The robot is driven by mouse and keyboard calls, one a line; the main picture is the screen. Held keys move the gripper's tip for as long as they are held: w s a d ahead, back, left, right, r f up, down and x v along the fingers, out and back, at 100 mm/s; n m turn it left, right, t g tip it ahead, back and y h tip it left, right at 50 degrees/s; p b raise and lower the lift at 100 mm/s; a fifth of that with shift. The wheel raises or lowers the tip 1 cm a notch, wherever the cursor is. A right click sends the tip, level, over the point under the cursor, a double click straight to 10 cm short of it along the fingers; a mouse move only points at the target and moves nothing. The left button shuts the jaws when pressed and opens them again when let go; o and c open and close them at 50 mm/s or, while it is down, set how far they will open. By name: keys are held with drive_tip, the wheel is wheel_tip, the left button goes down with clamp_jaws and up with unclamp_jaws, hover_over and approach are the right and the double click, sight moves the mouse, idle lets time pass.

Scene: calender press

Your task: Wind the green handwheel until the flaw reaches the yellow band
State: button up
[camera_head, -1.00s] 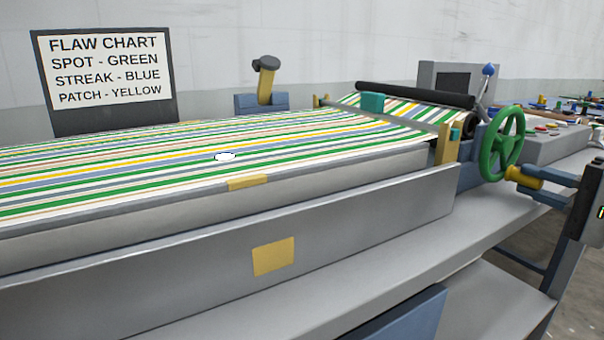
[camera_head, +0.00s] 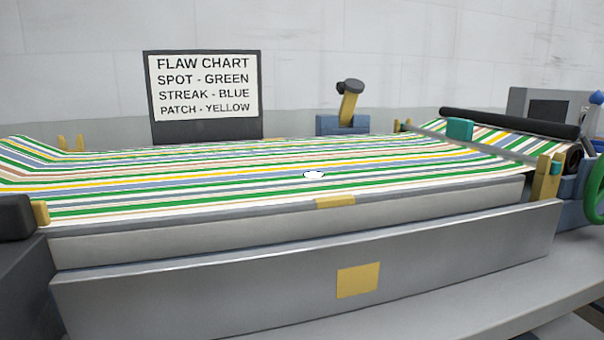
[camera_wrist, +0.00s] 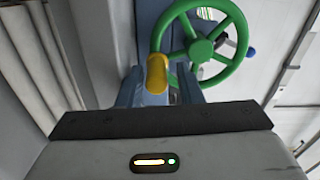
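The white flaw (camera_head: 314,175), a blot with a dark outline, lies on the striped sheet (camera_head: 230,168). It sits behind and slightly left of a yellow mark (camera_head: 335,202) on the bed's near edge. The green handwheel (camera_head: 596,195) is cut off at the right edge of the head view. In the wrist view the handwheel (camera_wrist: 202,47) shows its spokes and a yellow knob (camera_wrist: 157,74). My gripper (camera_wrist: 160,88) has its fingers apart, with the knob between or just ahead of them. I see no clear grip; finger contact is unclear.
A flaw chart (camera_head: 204,85) stands behind the press: spot green, streak blue, patch yellow. A yellow square (camera_head: 358,280) is on the front panel. A lever (camera_head: 349,100) stands behind the bed, and a teal block (camera_head: 460,129) is near the dark roller (camera_head: 510,122).

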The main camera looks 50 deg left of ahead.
drive_tip(key=shift+d+f, duration=0.1)
drive_tip(key=shift+f, duration=0.4)
drive_tip(key=shift+c, duration=0.4)
drive_tip(key=shift+d, duration=0.3)
drive_tip(key=shift+o, duration=0.8)
drive_tip(key=shift+s+d, duration=0.2)
drive_tip(key=shift+d, duration=0.2)
drive_tip(key=b+v, duration=0.1)
drive_tip(key=v, duration=0.1)
drive_tip(key=shift+s+d, duration=0.1)
drive_tip(key=shift+d, duration=0.1)
drive_tip(key=shift+o, duration=0.6)
drive_tip(key=shift+r+v, duration=0.1)
drive_tip(key=shift+v, duration=0.65)
drive_tip(key=shift+r+v, duration=0.15)
drive_tip(key=shift+v, duration=0.6)
drive_tip(key=shift+r, duration=0.1)
